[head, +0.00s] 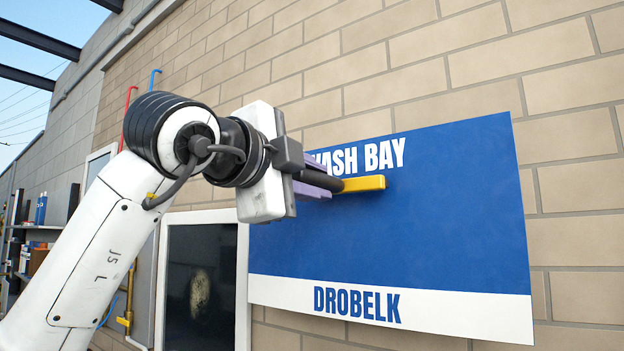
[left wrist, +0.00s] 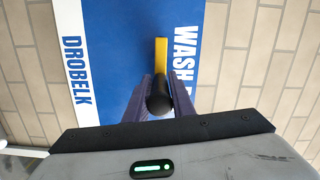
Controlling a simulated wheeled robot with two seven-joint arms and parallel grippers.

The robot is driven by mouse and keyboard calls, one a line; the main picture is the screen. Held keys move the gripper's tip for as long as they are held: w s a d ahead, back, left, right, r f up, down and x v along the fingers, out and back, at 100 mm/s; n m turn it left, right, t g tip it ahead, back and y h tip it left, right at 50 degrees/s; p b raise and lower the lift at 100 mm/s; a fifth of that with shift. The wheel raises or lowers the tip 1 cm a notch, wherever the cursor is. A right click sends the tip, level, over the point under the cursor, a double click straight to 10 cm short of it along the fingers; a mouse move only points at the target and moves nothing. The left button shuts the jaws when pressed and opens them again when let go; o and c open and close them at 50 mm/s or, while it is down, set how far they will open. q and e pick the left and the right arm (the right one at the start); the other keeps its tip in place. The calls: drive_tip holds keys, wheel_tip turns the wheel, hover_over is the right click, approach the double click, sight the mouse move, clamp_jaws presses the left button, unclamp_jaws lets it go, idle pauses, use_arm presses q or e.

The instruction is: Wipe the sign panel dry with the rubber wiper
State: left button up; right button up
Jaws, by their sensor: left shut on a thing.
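The sign panel (head: 420,235) is blue with a white lower band and hangs on the brick wall. It reads "WASH BAY" above and "DROBELK" below. It also shows in the left wrist view (left wrist: 120,50). My left gripper (head: 312,184) is shut on the rubber wiper (head: 362,184), which has a black handle and a yellow head. In the left wrist view the purple fingers (left wrist: 160,98) flank the round black handle end, and the yellow head (left wrist: 161,55) lies over the panel. I cannot tell whether the head touches the panel. No water shows clearly. My right gripper is in neither view.
A dark window or door pane with a white frame (head: 243,270) is left of and partly behind the panel. A shelf with several items (head: 35,240) stands at the far left. Red and blue pipes run up the wall. The wall right of the panel is clear.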

use_arm(q)
drive_tip(key=shift+w+d+r, duration=0.1)
drive_tip(key=shift+w+d, duration=0.25)
drive_tip(key=shift+w, duration=0.15)
idle(1.7)
drive_tip(key=shift+f+b, duration=1.4)
drive_tip(key=shift+f, duration=0.15)
wheel_tip(320, 180, down, 3)
drive_tip(key=b, duration=0.3)
